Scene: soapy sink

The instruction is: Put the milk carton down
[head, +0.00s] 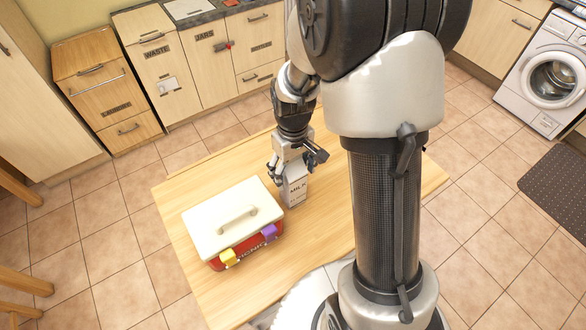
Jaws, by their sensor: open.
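The milk carton (295,192) is white with dark lettering reading MILK. It stands upright on the light wooden table (185,283), just right of the cool box. My gripper (296,166) is above the carton with its fingers spread open around the carton's upper part. Whether the fingers touch the carton cannot be told. The carton's top is partly hidden by the gripper.
A red cool box (228,222) with a white lid, a yellow latch and a purple latch stands close to the carton's left. The table's front left part is clear. Wooden cabinets (205,65) line the back, and a washing machine (545,75) stands at the right.

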